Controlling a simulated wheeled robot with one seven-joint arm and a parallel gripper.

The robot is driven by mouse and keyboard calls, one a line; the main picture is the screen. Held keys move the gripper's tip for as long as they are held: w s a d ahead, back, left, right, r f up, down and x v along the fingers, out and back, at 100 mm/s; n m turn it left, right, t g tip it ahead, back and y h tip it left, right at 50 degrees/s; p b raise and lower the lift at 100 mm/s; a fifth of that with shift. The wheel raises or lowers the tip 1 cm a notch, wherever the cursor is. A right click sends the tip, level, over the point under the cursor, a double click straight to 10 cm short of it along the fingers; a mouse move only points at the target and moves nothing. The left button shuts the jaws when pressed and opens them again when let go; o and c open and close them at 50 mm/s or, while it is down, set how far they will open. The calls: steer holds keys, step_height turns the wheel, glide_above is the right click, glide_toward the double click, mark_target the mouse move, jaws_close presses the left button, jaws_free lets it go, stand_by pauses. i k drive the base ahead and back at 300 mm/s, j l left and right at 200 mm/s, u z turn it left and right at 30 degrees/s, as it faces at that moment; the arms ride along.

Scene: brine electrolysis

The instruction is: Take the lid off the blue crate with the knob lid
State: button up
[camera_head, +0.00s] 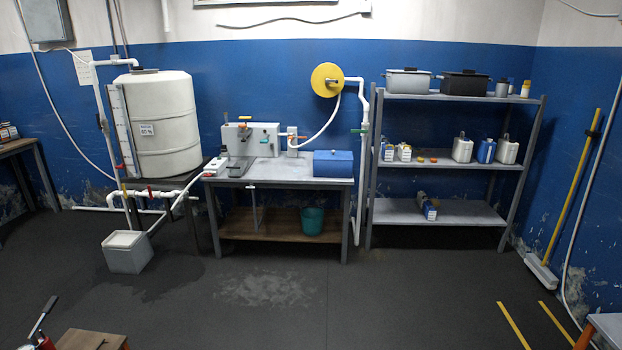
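A blue crate (333,170) stands on the right part of the grey workbench (290,171). A flat blue top, which looks like a lid, covers it; a knob is too small to make out. My gripper is not in this view.
A yellow wheel (326,80) and pipes are on the wall behind. A grey shelf rack (455,97) stands to the right. The floor before the bench is clear.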

mark_target(319, 154)
steer(key=i, duration=2.8)
steer(key=i+l+u, duration=0.1)
steer(key=i+u, duration=0.2)
steer(key=i, duration=0.25)
steer(key=i+l+u, duration=0.25)
steer(key=i, duration=0.25)
steer(key=i+l+u, duration=0.3)
steer(key=i, duration=0.2)
steer(key=i+l+u, duration=0.65)
